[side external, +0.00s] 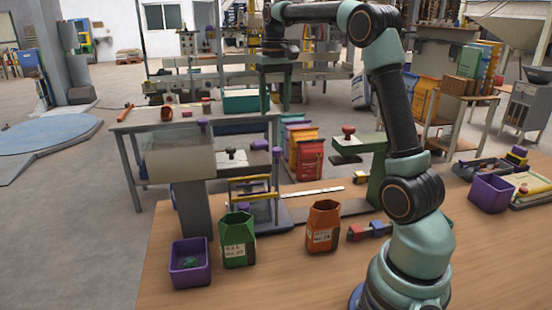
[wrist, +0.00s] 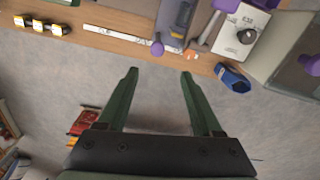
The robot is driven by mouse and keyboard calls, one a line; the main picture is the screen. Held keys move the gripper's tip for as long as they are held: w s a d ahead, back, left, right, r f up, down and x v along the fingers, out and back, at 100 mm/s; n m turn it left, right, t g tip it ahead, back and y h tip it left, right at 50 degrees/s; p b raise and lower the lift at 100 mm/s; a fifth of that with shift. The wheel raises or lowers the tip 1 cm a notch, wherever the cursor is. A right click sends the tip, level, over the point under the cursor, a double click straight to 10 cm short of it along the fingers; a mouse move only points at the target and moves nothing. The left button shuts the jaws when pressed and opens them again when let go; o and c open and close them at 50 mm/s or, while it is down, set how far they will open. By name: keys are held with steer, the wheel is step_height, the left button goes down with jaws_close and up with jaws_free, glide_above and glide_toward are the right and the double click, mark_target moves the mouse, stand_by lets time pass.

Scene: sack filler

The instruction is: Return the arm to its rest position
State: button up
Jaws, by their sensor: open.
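My arm is raised over the bench, and my gripper (side external: 276,103) hangs at its upper end, pointing down. It is high above the worktop in the side external view. In the wrist view my gripper (wrist: 158,76) shows two green fingers spread apart with nothing between them. The grey floor lies behind the gap, and the wooden bench edge (wrist: 140,42) is beyond the fingertips. No object touches the fingers.
On the bench (side external: 270,285) stand a green sack (side external: 237,240), an orange sack (side external: 322,226), purple bins (side external: 190,262) (side external: 491,193), and a grey machine with a hopper (side external: 180,160). Small coloured blocks (side external: 368,230) lie near my base. Space around my raised gripper looks clear.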

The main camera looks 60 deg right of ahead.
steer(key=s+a+r+n+t, duration=0.1)
steer(key=s+a+n+t, duration=0.3)
steer(key=a, duration=1)
steer(key=s+a+f+n+t, duration=0.1)
steer(key=s+a+f+n, duration=0.2)
steer(key=s+a+f, duration=0.3)
steer(key=shift+s+a+t, duration=0.3)
steer(key=shift+s+a, duration=0.75)
steer(key=shift+a, duration=0.1)
